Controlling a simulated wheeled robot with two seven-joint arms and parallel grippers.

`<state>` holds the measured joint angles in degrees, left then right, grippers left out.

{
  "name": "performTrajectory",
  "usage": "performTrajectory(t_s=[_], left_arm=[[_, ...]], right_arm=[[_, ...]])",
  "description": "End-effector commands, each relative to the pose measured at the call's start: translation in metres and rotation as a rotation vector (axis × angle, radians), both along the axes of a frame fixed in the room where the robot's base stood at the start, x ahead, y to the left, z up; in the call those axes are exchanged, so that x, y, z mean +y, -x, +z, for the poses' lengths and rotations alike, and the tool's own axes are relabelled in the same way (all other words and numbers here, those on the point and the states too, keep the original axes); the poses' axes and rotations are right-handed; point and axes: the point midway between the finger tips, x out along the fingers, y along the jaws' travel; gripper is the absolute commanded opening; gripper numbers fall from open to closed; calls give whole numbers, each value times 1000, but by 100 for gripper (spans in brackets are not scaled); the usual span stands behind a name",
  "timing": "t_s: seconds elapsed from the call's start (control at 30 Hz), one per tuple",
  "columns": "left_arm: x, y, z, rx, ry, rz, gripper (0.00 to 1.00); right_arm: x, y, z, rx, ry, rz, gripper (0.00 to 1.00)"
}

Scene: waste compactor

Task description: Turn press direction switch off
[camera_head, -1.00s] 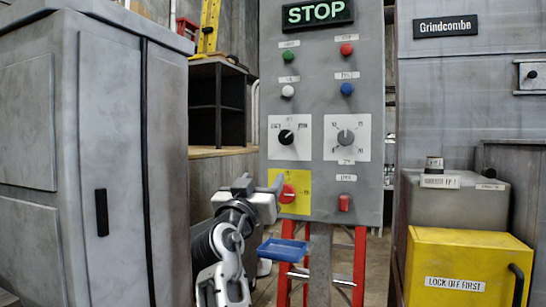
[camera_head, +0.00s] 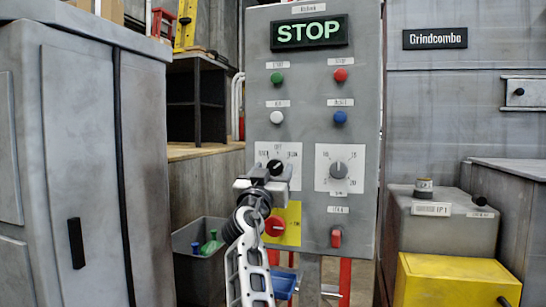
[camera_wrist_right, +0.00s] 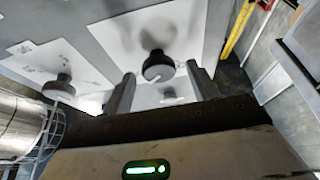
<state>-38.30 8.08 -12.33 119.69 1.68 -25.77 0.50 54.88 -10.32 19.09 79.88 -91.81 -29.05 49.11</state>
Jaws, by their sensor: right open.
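The switch with a black knob (camera_head: 275,167) is on a white plate at the left of the grey control panel (camera_head: 260,100). The plate has a label at its top that seems to read OFF. My right gripper (camera_head: 264,184) is in front of the plate's lower part and hides some of it. In the right wrist view the black knob (camera_wrist_right: 158,66) lies between the two open fingertips (camera_wrist_right: 162,88), slightly beyond them; I cannot tell if they touch it. Which way the knob points is unclear. My left gripper is not in view.
A grey dial (camera_head: 338,169) is right of the switch. Buttons and a lit STOP sign (camera_head: 310,33) are above. A grey cabinet (camera_head: 80,160) stands left.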

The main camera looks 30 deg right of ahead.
Motion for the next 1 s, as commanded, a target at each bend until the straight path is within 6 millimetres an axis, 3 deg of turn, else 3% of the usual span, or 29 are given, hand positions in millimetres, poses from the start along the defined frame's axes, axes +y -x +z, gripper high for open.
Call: performTrajectory(t_s=[0.4, 0.43, 0.57, 0.6, 1.0], left_arm=[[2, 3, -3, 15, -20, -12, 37], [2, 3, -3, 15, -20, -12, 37], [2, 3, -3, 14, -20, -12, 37], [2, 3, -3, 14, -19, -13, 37], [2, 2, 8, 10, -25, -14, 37]], right_arm=[[-6, -3, 3, 0, 0, 3, 59], [-6, -3, 3, 0, 0, 2, 56], [-6, -3, 3, 0, 0, 2, 20], [-6, -3, 3, 0, 0, 2, 15], [-7, -3, 6, 48, 41, 1, 15]])
